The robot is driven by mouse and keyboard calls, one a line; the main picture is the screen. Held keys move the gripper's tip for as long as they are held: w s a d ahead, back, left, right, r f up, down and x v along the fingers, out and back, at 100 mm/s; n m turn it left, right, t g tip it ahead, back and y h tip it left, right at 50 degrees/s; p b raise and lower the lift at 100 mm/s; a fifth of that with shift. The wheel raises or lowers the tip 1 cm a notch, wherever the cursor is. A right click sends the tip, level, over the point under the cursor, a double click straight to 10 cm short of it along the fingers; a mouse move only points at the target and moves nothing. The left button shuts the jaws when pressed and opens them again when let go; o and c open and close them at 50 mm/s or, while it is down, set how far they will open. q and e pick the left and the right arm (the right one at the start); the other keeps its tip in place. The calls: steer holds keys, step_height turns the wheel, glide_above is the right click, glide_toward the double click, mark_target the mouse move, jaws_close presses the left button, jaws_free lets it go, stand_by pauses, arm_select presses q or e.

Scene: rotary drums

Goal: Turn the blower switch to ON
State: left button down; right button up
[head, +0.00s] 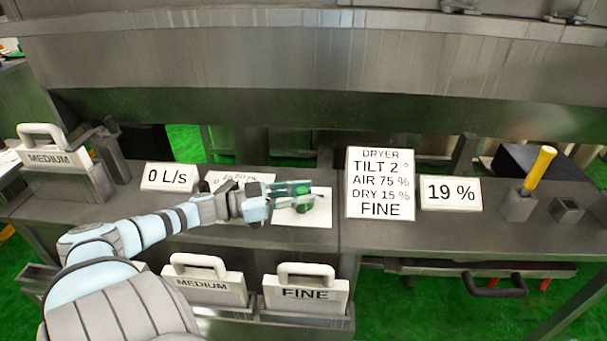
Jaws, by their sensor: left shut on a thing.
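The blower switch appears to be the small green knob (302,208) on a white plate (318,219) on the grey bench, left of the dryer sign. My left arm reaches in from the lower left. My left gripper (303,194) is at the knob and shut on it, covering much of it. The knob's pointer and any ON or OFF marking are hidden or too small to read. My right gripper does not show.
A dryer sign (380,184) stands right of the plate, beside a 19 % sign (451,194). A 0 L/s sign (170,177) stands left. A yellow-handled lever (540,168) is at the right. MEDIUM (204,287) and FINE (306,294) handled plates hang in front.

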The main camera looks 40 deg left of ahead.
arm_select(q)
steer(key=shift+w+r, duration=0.1)
steer(key=shift+r, duration=0.2)
steer(key=c, duration=1.4)
jaws_free()
steer(key=shift+f, duration=0.1)
steer(key=shift+s+a+f, duration=0.1)
steer(key=shift+s, duration=0.1)
steer(key=v, duration=0.6)
steer(key=shift+s+a, duration=0.15)
steer(key=shift+s, duration=0.1)
steer(key=shift+s+a, duration=0.15)
steer(key=shift+s, duration=0.05)
